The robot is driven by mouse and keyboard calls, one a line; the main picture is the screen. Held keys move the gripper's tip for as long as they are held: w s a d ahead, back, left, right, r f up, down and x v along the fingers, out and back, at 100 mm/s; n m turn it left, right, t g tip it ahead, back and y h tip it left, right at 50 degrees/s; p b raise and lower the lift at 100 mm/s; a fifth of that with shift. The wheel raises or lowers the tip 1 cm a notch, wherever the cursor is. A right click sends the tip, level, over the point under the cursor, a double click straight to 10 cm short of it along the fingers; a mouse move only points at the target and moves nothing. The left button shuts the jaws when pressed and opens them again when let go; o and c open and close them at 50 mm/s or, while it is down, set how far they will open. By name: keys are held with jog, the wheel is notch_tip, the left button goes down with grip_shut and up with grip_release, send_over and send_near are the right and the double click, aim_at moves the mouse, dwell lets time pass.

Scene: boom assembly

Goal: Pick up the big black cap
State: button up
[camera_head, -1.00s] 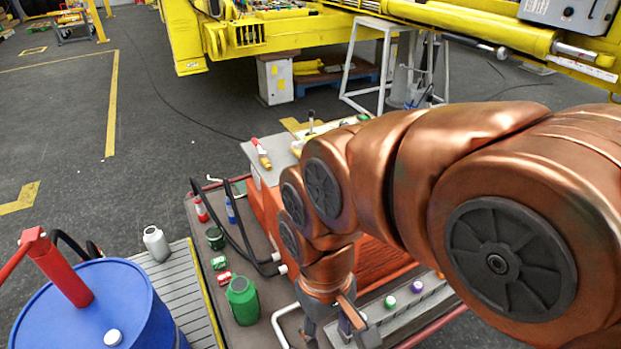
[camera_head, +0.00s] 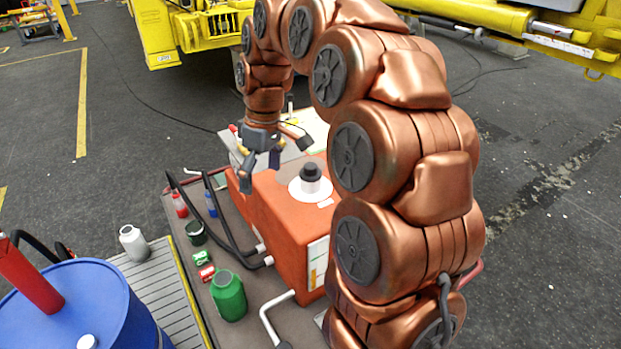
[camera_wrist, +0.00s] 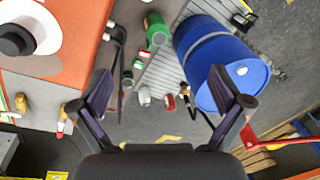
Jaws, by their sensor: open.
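The big black cap (camera_head: 311,173) sits on a white round neck on top of the orange tank (camera_head: 285,215). In the wrist view the cap (camera_wrist: 17,39) is at the upper left, partly cut off by the frame edge, on its white disc (camera_wrist: 42,22). My gripper (camera_head: 262,170) is open and empty, up near the tank's left end, to the left of the cap in the head view. In the wrist view its two fingers (camera_wrist: 165,108) are spread wide, with only floor items far below between them.
A blue barrel (camera_head: 85,305) with a red handle stands at the lower left. A green jug (camera_head: 228,296), a white bottle (camera_head: 133,243) and small cans lie near the tank. Black hoses (camera_head: 222,222) rise beside it. Yellow machinery (camera_head: 205,35) stands behind.

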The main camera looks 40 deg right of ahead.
jog(key=w+d+f+n+t+b, duration=0.1)
jog(key=w+d+f+b, duration=0.3)
jog(key=w+d, duration=0.65)
jog(key=n, duration=0.1)
send_over(312, 166)
jog(key=shift+t+h, duration=0.3)
notch_tip(312, 166, down, 7)
jog(key=shift+s+b, duration=0.15)
jog(key=shift+b, duration=0.15)
jog(key=shift+w+a+f+p, duration=0.1)
jog(key=shift+w+f+p, duration=0.15)
jog(key=shift+f, duration=1.7)
jog(key=shift+w+a+f+p, duration=0.1)
jog(key=shift+f+p, duration=0.1)
jog(key=shift+f, duration=1.7)
jog(key=shift+c, duration=0.2)
jog(key=c, duration=1.2)
jog(key=shift+r, duration=0.1)
